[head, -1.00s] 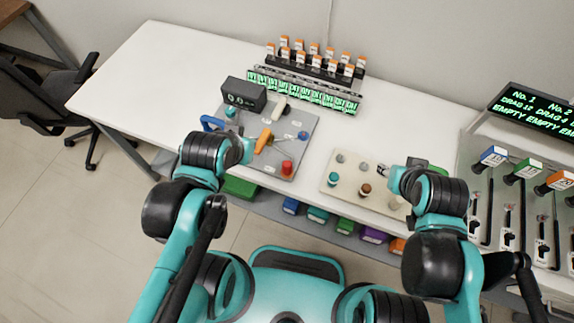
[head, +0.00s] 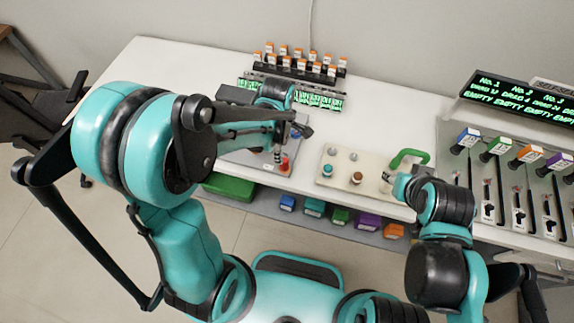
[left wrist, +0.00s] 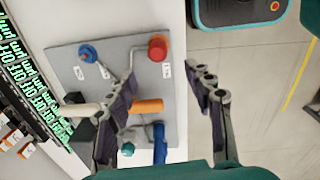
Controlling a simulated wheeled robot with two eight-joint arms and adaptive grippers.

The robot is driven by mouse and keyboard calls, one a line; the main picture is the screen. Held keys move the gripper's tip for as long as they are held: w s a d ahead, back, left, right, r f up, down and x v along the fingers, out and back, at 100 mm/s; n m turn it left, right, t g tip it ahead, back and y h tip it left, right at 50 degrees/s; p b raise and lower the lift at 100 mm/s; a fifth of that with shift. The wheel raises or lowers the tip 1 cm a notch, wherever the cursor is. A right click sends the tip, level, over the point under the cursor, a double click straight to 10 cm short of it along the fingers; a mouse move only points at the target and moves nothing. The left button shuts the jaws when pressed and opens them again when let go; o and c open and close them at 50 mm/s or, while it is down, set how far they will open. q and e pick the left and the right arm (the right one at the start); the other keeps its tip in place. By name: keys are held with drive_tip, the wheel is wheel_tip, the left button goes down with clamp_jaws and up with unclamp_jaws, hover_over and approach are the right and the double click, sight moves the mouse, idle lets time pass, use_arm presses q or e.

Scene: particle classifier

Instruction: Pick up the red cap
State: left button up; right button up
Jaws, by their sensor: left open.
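The red cap (left wrist: 157,47) stands on the grey board (left wrist: 66,62) near its edge in the left wrist view. In the head view the red cap (head: 285,164) sits just below my left gripper (head: 290,141), partly beside a finger. My left gripper (left wrist: 166,78) is open and empty, its two fingers pointing toward the board with the red cap beyond and between their tips. My right gripper (head: 389,174) is low over the beige board at right, and its jaws are too small to judge.
The grey board also holds a blue knob (left wrist: 88,54), an orange handle (left wrist: 147,106) and a blue handle (left wrist: 159,145). A beige board (head: 330,178) with several knobs and a green handle (head: 410,156) lies to the right. Racked vials (head: 300,68) stand behind.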

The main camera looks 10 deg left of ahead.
sight(284, 160)
use_arm(q)
drive_tip(key=shift+d+f+n, duration=0.35)
drive_tip(key=shift+f+n, duration=0.25)
drive_tip(key=shift+f, duration=0.2)
drive_tip(key=f+b, duration=0.1)
drive_tip(key=f, duration=0.4)
drive_tip(key=f+b, duration=0.1)
drive_tip(key=f, duration=0.1)
drive_tip(key=shift+w+f+b, duration=0.35)
drive_tip(key=shift+w, duration=0.05)
use_arm(e)
drive_tip(key=shift+s+d+f, duration=0.1)
drive_tip(key=shift+s+f, duration=0.05)
drive_tip(key=shift+f, duration=0.45)
drive_tip(key=shift+s+f, duration=0.1)
drive_tip(key=shift+f, duration=0.5)
use_arm(q)
drive_tip(key=shift+r, duration=0.1)
drive_tip(key=c, duration=1.2)
